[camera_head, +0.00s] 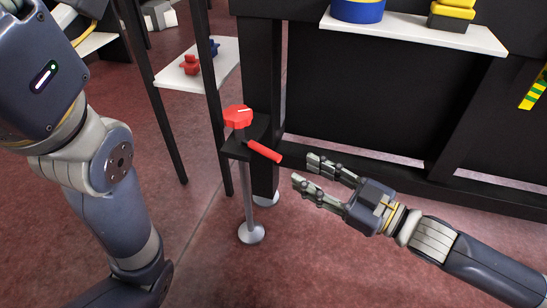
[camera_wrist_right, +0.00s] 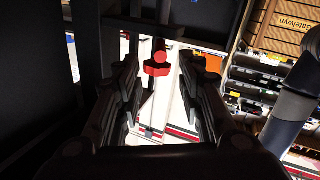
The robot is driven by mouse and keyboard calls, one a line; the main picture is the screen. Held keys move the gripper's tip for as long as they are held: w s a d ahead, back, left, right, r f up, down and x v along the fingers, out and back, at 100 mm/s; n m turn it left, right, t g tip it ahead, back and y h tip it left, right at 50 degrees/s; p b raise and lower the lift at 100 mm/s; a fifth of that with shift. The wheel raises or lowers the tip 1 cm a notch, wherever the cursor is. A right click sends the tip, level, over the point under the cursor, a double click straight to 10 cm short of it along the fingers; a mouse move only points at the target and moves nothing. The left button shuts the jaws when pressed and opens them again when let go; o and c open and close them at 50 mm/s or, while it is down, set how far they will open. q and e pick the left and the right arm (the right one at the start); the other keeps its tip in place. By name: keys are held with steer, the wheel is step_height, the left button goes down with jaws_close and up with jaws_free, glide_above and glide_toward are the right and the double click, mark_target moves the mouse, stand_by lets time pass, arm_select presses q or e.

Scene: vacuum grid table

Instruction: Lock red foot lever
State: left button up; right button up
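The red foot lever (camera_head: 263,151) sticks out from a black bracket at the foot of the black table leg, pointing down to the right. A red knob (camera_head: 238,116) sits on top of the same bracket. My right gripper (camera_head: 304,170) is open and empty, just right of the lever's tip and apart from it. In the right wrist view, a red round end with a wider red part (camera_wrist_right: 158,66) shows between the open fingers (camera_wrist_right: 155,78), beyond their tips. My left arm is at the left of the head view; its gripper is out of frame.
A metal support foot (camera_head: 251,233) stands on the reddish floor below the bracket. A black lower rail (camera_head: 400,172) runs behind my right gripper. A white shelf (camera_head: 200,72) with red and blue knobs is at upper left. A white shelf (camera_head: 410,32) with blue and yellow parts is above.

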mark_target(273, 152)
steer(key=b+x, duration=0.4)
steer(key=x, duration=0.4)
steer(key=shift+w+a, duration=0.15)
steer(key=shift+a, duration=0.05)
steer(key=shift+w+a+b, duration=0.35)
steer(key=shift+w+a, duration=0.05)
steer(key=shift+a, duration=0.1)
jaws_close()
